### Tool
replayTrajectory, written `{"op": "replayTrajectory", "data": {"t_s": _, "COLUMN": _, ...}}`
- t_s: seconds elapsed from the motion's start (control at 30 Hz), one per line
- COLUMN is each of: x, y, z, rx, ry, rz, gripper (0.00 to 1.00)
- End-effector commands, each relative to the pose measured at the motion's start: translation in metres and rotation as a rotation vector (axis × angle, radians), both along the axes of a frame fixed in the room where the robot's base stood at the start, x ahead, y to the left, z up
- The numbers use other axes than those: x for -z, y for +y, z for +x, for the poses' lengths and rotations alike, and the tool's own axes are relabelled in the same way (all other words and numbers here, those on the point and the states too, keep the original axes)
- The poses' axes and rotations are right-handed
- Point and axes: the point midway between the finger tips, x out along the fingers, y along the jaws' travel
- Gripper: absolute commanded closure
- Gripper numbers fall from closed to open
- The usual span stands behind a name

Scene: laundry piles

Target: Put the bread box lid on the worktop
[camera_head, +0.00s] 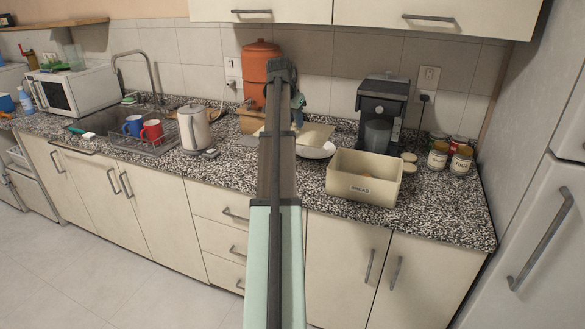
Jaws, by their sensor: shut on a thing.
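The bread box (362,189) is a cream open-topped box with dark lettering on its front. It stands on the speckled worktop (455,210) near the front edge, without a lid on it, and something brownish shows inside. A flat pale beige panel, which looks like the bread box lid (318,134), is behind and left of the box, partly hidden by my arm. My gripper (297,115) is at this panel, mostly hidden behind my arm, and is shut on it. I cannot tell whether the lid touches the worktop.
A white plate (318,150) lies just below the lid in the picture. A coffee machine (382,108) stands behind the box, with jars (448,157) to the right. An orange container (258,68) and a kettle (194,128) are left. Bare worktop shows right of the box and beside the kettle.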

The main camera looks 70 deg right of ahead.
Motion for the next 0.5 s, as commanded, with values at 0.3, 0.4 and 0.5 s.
{"op": "replayTrajectory", "data": {"t_s": 0.3, "x": 0.065, "y": 0.002, "z": -0.001, "rx": 0.004, "ry": 0.001, "rz": 0.002, "gripper": 1.0}}
{"op": "replayTrajectory", "data": {"t_s": 0.4, "x": 0.086, "y": 0.002, "z": -0.001, "rx": 0.004, "ry": 0.001, "rz": 0.001, "gripper": 1.0}}
{"op": "replayTrajectory", "data": {"t_s": 0.5, "x": 0.105, "y": 0.002, "z": -0.001, "rx": 0.003, "ry": 0.002, "rz": 0.001, "gripper": 1.0}}
